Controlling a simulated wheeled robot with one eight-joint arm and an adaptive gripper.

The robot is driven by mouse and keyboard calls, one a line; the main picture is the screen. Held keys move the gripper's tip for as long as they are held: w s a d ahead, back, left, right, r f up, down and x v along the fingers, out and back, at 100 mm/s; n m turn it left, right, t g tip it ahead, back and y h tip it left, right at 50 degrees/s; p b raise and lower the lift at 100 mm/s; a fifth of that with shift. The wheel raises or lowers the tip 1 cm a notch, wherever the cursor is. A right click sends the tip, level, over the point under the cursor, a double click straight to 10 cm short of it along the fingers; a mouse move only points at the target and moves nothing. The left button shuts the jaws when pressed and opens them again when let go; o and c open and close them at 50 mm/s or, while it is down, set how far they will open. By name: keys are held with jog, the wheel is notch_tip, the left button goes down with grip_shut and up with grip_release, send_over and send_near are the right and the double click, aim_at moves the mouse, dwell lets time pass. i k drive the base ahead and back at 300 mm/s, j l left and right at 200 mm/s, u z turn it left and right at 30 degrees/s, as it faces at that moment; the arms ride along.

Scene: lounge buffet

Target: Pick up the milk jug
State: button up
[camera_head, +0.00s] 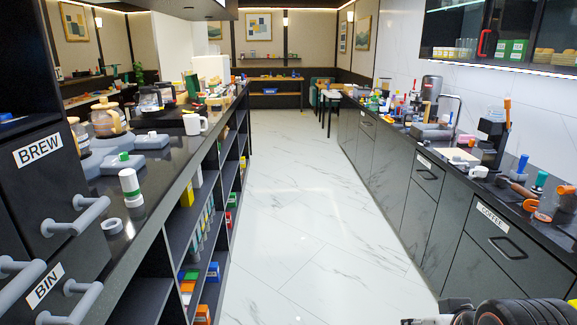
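I cannot clearly pick out a milk jug in the head view. A white vessel with a handle (194,123) stands on the left counter; I cannot tell whether it is a mug or a jug. A small pale vessel (478,171) sits on the right counter near the COFFEE drawer, too small to identify. Dark rounded parts of my own arm show at the bottom right edge. The fingers of my gripper are not visible, and nothing is seen held.
The right counter (525,202) is crowded with coffee gear. BREW and BIN drawers with grey handles jut out at left. The marble floor (300,190) between is clear.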

aim_at(192, 121)
jog(key=i+u, duration=0.15)
jog(key=i, duration=0.4)
jog(key=i+u, duration=0.15)
jog(key=i, duration=0.35)
jog(key=i+l+u, duration=0.15)
jog(key=i, duration=0.35)
jog(key=i+l+u, duration=0.15)
jog(key=i, duration=0.4)
jog(key=l, duration=0.1)
